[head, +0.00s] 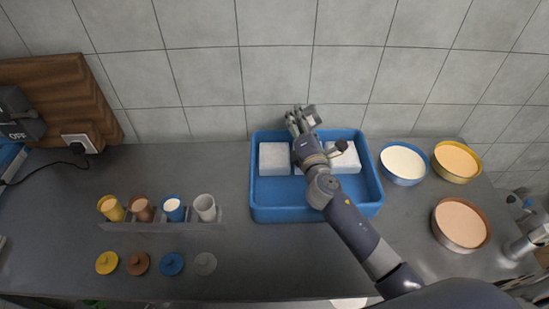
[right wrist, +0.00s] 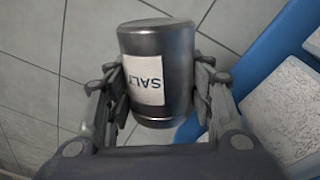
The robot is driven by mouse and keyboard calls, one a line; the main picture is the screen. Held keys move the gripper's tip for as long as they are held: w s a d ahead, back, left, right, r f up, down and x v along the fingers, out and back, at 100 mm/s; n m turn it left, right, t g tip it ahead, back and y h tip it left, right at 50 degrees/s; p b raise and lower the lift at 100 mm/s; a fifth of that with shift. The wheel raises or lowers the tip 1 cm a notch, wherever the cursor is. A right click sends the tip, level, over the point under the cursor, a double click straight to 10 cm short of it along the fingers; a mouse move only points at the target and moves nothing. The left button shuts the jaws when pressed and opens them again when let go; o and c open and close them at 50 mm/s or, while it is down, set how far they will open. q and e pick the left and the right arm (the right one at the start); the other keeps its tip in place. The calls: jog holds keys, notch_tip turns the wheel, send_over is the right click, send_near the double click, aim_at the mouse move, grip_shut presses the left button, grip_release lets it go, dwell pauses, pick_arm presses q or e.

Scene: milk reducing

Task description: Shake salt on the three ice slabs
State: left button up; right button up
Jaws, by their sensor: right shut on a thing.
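My right gripper (head: 302,120) is shut on a dark metal salt shaker (right wrist: 157,50) and holds it over the back edge of the blue tray (head: 290,213). In the right wrist view the fingers (right wrist: 160,82) grip both sides of the shaker, and its white SALT label appears upside down. The left ice slab (head: 273,158) and the right ice slab (head: 347,160) lie in the tray. The middle slab is mostly hidden behind my right arm. I cannot tell whether salt is falling. My left gripper is not in view.
A blue bowl (head: 403,163), a yellow bowl (head: 456,161) and a brown bowl (head: 460,223) stand to the right. A rack (head: 160,227) with several cups is left of the tray, with several lids, including a blue one (head: 171,263), in front. A tiled wall is close behind.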

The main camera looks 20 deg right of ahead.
jog(key=s+d, duration=0.1)
jog(key=d, duration=0.5)
jog(key=shift+s+d, duration=0.25)
dwell(0.7)
jog(key=shift+r, duration=0.1)
jog(key=m, duration=0.4)
jog(key=r+m, duration=0.1)
jog(key=m, duration=0.3)
jog(key=shift+r+m, duration=0.1)
jog(key=shift+m, duration=0.2)
jog(key=m+p, duration=0.1)
jog(key=m, duration=0.3)
jog(key=r+m+p, duration=0.1)
jog(key=m, duration=0.3)
jog(key=shift+r+m+p, duration=0.1)
jog(key=shift+m+p, duration=0.2)
jog(key=shift+p, duration=0.1)
